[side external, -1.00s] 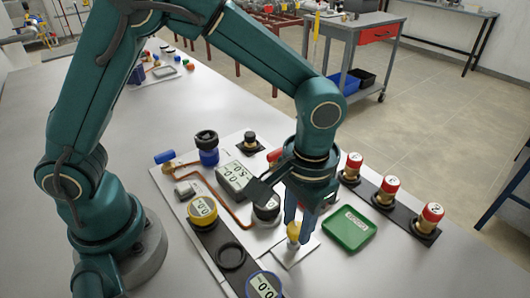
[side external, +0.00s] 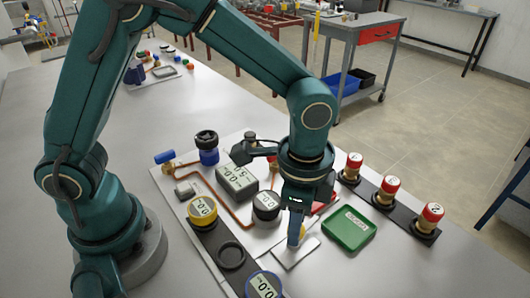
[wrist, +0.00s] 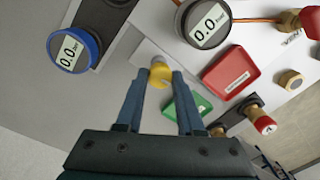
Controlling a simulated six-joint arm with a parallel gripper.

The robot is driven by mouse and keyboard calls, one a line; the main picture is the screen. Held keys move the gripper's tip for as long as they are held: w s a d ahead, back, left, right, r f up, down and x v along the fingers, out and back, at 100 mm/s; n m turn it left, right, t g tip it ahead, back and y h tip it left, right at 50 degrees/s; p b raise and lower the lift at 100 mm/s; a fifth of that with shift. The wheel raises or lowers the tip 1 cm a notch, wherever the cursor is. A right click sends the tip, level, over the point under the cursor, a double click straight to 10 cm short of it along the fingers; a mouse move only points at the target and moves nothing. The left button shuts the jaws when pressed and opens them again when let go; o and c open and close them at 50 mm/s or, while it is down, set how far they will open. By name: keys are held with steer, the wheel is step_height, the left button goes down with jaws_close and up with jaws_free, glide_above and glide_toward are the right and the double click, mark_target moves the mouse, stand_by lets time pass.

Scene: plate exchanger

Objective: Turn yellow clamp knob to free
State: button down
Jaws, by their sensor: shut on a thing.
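The yellow clamp knob (wrist: 160,76) stands on a small pale plate (side external: 285,259). In the side external view it is mostly hidden behind my fingers, with a sliver of yellow showing. My gripper (side external: 295,238) points down over the knob. In the wrist view, the fingertips of my gripper (wrist: 161,74) are on either side of the knob and close against it. The gripper is shut on the yellow knob, which looks upright. I cannot read any position mark on it.
A green tray (side external: 348,230) lies just right of the knob, and a red tray (wrist: 230,70) is close behind. Several gauges, including a blue-rimmed one (side external: 264,286), stand around. Free bench lies in front.

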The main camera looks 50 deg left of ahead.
steer(key=shift+m, duration=0.7)
steer(key=c, duration=0.5)
jaws_free()
steer(key=shift+s+r, duration=0.1)
steer(key=shift+r, duration=2.5)
